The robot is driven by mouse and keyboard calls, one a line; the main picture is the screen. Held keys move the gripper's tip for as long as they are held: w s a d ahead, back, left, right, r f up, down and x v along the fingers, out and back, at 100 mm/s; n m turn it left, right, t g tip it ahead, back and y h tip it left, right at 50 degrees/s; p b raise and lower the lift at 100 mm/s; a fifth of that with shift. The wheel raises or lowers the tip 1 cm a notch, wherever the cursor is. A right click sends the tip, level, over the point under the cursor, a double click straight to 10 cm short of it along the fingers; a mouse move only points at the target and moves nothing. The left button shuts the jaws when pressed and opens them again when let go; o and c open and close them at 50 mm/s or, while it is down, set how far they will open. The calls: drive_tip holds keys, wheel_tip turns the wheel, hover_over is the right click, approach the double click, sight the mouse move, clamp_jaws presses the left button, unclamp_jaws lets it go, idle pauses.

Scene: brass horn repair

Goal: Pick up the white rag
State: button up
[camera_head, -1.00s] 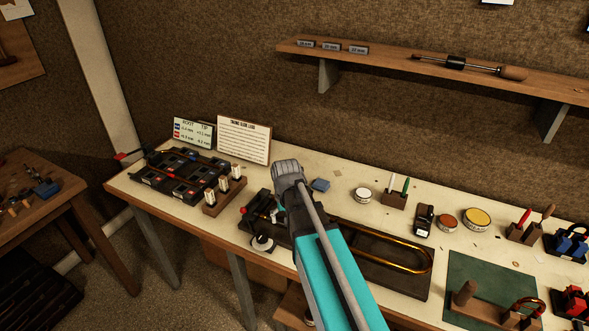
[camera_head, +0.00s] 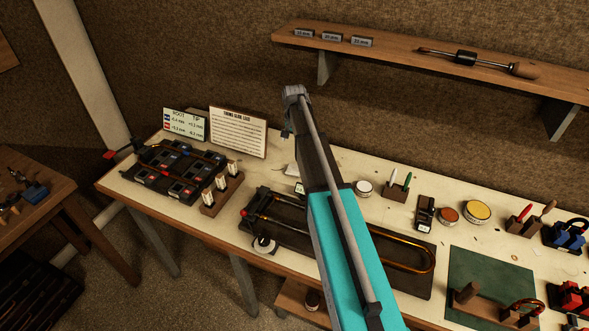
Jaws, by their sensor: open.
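My arm reaches up from the bottom of the head view, and my gripper (camera_head: 290,125) is at its far end, above the workbench near the back wall. Its fingers are small and mostly turned away; it is open and nothing shows in it. A small whitish patch (camera_head: 290,169) lies on the bench just left of my arm, partly hidden by it. I cannot tell whether this is the white rag. No other cloth is clear to see.
The workbench (camera_head: 350,166) holds a black tray with a brass slide (camera_head: 400,268), a dark gauge set (camera_head: 175,172), sign cards (camera_head: 238,132), round tins (camera_head: 477,211) and a green mat (camera_head: 490,280). A wall shelf (camera_head: 400,50) is at upper right.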

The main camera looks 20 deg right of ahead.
drive_tip(key=shift+f, duration=0.2)
drive_tip(key=b, duration=0.9)
hover_over(294, 168)
drive_tip(key=f, duration=0.8)
drive_tip(key=shift+w+d+f, duration=0.15)
drive_tip(key=shift+w, duration=0.1)
drive_tip(key=shift+s+f+b, duration=0.15)
drive_tip(key=shift+f+b, duration=2.25)
drive_tip(key=shift+f, duration=0.2)
drive_tip(key=c, duration=0.6)
drive_tip(key=shift+r, duration=0.2)
drive_tip(key=shift+c, duration=0.2)
